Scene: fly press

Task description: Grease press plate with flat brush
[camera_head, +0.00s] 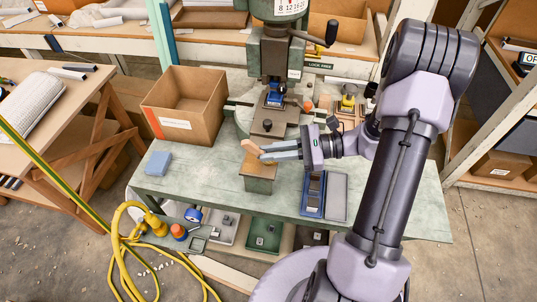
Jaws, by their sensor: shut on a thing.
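My gripper (264,153) reaches left over the front middle of the green bench. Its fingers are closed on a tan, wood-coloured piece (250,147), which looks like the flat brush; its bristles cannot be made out. It is above or at the rear edge of a green block-like container with a brownish top (259,184); I cannot tell whether they touch. The green fly press (274,50) stands behind, with a blue part (275,97) under its ram. A dark plate-like surface (268,129) lies in front of that, probably the press plate, partly hidden by my gripper.
An open cardboard box (187,105) stands left of the press, and a blue block (158,163) lies at the bench's left. A blue tray (314,192) and grey tray (337,196) lie front right. A yellow hose (120,245) coils on the floor.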

